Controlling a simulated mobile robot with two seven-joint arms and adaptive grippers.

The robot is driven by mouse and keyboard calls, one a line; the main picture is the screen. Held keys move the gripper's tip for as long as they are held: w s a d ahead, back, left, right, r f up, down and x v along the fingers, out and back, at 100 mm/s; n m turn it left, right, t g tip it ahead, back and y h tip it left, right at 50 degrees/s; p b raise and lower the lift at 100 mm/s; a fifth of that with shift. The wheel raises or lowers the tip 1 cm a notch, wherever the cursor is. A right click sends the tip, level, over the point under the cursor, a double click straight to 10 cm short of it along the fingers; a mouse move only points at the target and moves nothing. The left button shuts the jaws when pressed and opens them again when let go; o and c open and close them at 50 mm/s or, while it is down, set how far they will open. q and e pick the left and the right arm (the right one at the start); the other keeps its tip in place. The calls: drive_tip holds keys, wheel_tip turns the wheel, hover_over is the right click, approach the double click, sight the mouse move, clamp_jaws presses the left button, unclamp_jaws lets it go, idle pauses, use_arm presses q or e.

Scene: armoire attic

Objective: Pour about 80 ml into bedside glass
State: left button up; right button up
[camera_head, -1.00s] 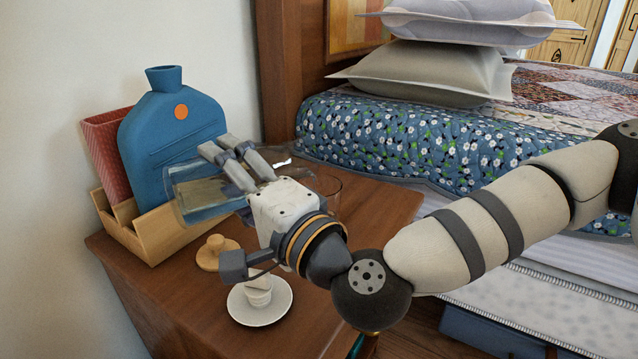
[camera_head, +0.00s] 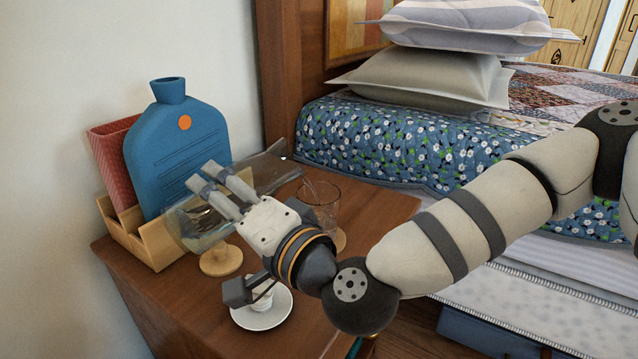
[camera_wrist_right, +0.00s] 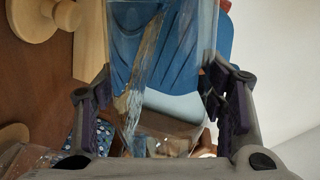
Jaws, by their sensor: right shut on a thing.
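My right gripper (camera_head: 222,185) is shut on a clear glass carafe (camera_head: 185,222) and holds it tilted nearly on its side above the nightstand. Its narrower end points right, toward the clear bedside glass (camera_head: 320,205). A thin clear streak shows between the carafe's mouth and the glass; I cannot make out the level inside the glass. The glass stands upright at a round wooden coaster (camera_head: 340,240). In the right wrist view the carafe (camera_wrist_right: 165,50) lies between the fingers, with liquid showing in it. My left gripper is out of view.
A round wooden stopper (camera_head: 220,262) and a white saucer (camera_head: 262,318) with a small cup sit on the nightstand (camera_head: 190,310). The bed (camera_head: 400,145) is behind right.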

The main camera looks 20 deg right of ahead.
drive_tip(key=shift+s+d+r+n, duration=0.15)
drive_tip(key=shift+r+n, duration=0.15)
drive_tip(key=shift+r, duration=0.2)
drive_tip(key=shift+p, duration=0.55)
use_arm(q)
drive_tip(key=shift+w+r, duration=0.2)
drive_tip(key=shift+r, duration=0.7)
use_arm(e)
drive_tip(key=shift+f+n, duration=0.25)
drive_tip(key=shift+n, duration=0.05)
